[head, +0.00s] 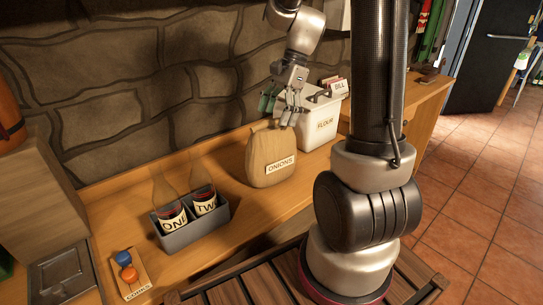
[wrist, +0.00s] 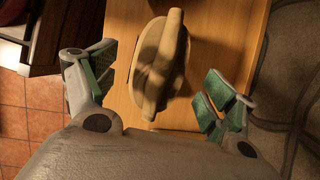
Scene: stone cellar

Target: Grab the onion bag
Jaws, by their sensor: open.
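The onion bag (head: 270,157) is a tan paper bag with a label reading ONIONS, upright on the wooden counter. My gripper (head: 281,103) is above the bag's top, in front of the flour bin in the head view. In the wrist view my open gripper (wrist: 158,88) has green-padded fingers to the left and right of the bag (wrist: 160,62). The bag's folded top lies between them, and neither finger clearly touches it. The bag's lower body is partly hidden in the wrist view.
A white FLOUR bin (head: 323,125) stands right behind the bag. A grey caddy (head: 193,229) with bottles labelled ONE and TWO is to its left. A CORKS board (head: 129,278) lies front left. A stone wall (head: 130,90) backs the counter (head: 110,195).

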